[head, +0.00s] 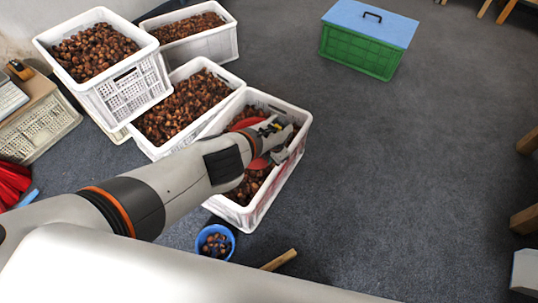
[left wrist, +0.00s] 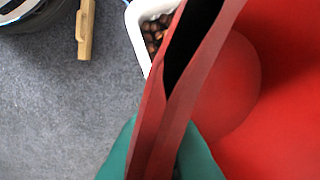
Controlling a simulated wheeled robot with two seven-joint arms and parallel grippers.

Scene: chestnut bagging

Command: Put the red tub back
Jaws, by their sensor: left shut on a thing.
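The red tub (head: 246,122) is in the front right white crate (head: 266,210) of chestnuts in the head view, mostly hidden by my left arm and gripper. My left gripper (head: 281,138) is over this crate, shut on the tub. In the left wrist view the tub (left wrist: 265,120) fills the right side, with its red edge running between the teal fingers (left wrist: 160,158). Whether the tub touches the chestnuts cannot be told. My right gripper is not in view.
Other white crates of chestnuts stand behind and left, one (head: 123,97) raised on another. A blue bucket (head: 228,233) with chestnuts and a wooden handle (head: 279,260) are near the front. A green box with blue lid (head: 360,50) stands at the back. The grey floor at right is mostly clear.

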